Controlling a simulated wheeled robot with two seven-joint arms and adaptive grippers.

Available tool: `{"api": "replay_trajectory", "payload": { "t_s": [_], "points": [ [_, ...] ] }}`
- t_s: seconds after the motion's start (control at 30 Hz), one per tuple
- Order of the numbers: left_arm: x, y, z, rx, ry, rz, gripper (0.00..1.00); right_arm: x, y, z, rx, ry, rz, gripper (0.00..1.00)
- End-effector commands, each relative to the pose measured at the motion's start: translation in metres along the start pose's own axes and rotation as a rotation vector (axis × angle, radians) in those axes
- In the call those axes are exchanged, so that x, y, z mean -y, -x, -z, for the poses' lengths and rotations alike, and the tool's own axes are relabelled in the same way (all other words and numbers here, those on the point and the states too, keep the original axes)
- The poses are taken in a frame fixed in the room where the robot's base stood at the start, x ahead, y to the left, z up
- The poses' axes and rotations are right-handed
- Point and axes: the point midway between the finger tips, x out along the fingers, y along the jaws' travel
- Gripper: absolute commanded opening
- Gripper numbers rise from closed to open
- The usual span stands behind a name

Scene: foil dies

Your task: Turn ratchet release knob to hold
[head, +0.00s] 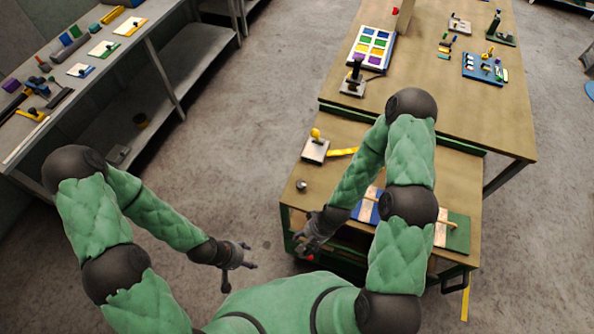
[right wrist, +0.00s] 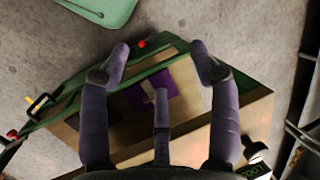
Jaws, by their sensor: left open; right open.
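A small red part (head: 309,257) shows by the front left corner of the low bench, close to my right gripper (head: 303,247). In the right wrist view a red knob (right wrist: 142,44) sits at the bench's green edge, between and beyond the spread fingertips of my right gripper (right wrist: 160,52). The fingers are open and empty, apart from the knob. I cannot tell which way the knob is turned, nor read any hold mark. My left gripper (head: 240,268) is open and empty above the floor, left of the bench.
The low bench (head: 290,208) carries a grey round knob (head: 302,185), a yellow-knobbed plate (head: 315,149) and blue and green panels. A taller table (head: 490,125) stands behind it. Shelves (head: 190,85) line the left. Floor between is clear. Another red part (right wrist: 12,134) shows at left in the right wrist view.

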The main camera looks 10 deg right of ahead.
Motion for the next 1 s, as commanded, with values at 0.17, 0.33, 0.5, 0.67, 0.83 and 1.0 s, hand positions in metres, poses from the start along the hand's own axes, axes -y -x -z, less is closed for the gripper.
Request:
{"api": "replay_trajectory", "payload": {
  "t_s": [0.17,0.33,0.5,0.67,0.83,1.0],
  "points": [
    [-0.015,0.041,-0.002,0.001,0.000,0.000,0.62,0.016,0.041,0.037,0.008,-0.173,-0.002,0.62],
    [-0.018,0.052,-0.002,0.000,0.000,0.000,0.62,0.032,0.069,0.106,0.027,-0.464,-0.007,0.62],
    [-0.018,0.051,-0.002,0.001,0.000,0.000,0.62,0.046,0.102,0.169,0.049,-0.740,-0.016,0.62],
    [-0.018,0.050,-0.002,0.001,0.000,0.000,0.62,0.056,0.131,0.203,0.068,-0.921,-0.028,0.62],
    [-0.018,0.051,-0.002,0.001,0.000,0.000,0.62,0.059,0.141,0.213,0.078,-0.991,-0.036,0.62],
    [-0.019,0.053,-0.002,0.001,0.000,0.000,0.62,0.060,0.124,0.211,0.081,-0.994,-0.038,0.62]
  ]
}}
